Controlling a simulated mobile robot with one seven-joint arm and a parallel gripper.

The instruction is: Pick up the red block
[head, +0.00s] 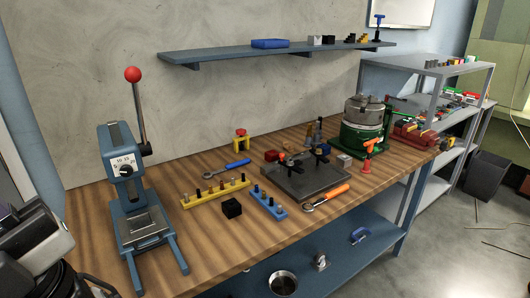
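A small red block (271,156) sits on the wooden workbench (205,265), just behind the left back part of a dark flat fixture plate (297,181). Small dark parts on the plate stand close to the block's right side. My arm shows at the lower left corner, with my gripper (88,286) partly cut off by the bottom edge. It is far to the left of the red block and apart from it. Its fingertips are not clear, so I cannot tell whether it is open or shut.
A blue press (128,190) with a red-knobbed lever stands between my arm and the block. A yellow rack (215,193), black cube (232,208), blue rack (268,202) and orange-handled wrench (325,197) lie in front. A green-based chuck (362,128) stands right. A blue wall shelf (230,54) hangs above.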

